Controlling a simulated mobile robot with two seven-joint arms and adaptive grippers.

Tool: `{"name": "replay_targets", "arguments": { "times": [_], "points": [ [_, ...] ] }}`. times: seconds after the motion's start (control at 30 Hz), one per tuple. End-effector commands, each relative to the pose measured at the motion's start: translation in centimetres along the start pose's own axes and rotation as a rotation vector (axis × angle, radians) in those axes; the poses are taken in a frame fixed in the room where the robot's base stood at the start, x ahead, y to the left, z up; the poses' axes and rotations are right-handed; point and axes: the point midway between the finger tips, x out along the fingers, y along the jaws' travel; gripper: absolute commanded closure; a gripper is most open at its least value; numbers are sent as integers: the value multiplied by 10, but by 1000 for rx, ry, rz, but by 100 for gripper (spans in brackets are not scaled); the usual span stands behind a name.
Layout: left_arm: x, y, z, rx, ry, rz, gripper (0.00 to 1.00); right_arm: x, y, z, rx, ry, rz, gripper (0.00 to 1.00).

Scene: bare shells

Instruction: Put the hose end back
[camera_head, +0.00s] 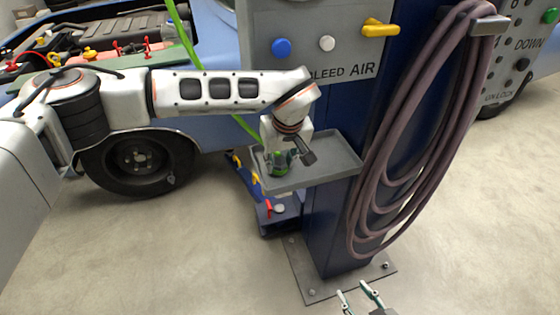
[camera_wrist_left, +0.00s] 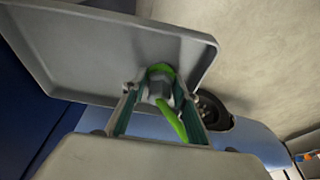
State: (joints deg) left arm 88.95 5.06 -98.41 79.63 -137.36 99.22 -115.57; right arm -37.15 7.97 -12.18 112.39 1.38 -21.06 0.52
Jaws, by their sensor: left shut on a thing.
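The hose end (camera_head: 280,160) is a green and grey fitting over the grey tray (camera_head: 325,160) on the blue post. My left gripper (camera_head: 279,168) is shut on it, partly hidden by my wrist. In the left wrist view the hose end (camera_wrist_left: 158,82) sits between the two fingers of my left gripper (camera_wrist_left: 157,90), in front of the tray (camera_wrist_left: 80,45). I cannot tell whether it touches the tray. The green hose (camera_head: 190,40) runs down behind my arm. My right gripper (camera_head: 358,297) is at the bottom edge, its fingers apart and empty.
A coiled mauve hose (camera_head: 375,190) hangs to the right. A blue car with an open engine bay (camera_head: 95,45) stands at left. The floor in front is clear.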

Motion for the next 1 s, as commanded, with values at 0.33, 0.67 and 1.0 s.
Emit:
{"name": "replay_targets", "arguments": {
  "times": [0.33,0.67,1.0],
  "points": [
    [2,0,1,0,0,1,59,1,0,0,0,1,0,60],
    [1,0,1,0,0,1,55,1,0,0,0,1,0,60],
    [-38,1,-1,1,5,3,55,2,0,2,0,0,0,60]
  ]
}}
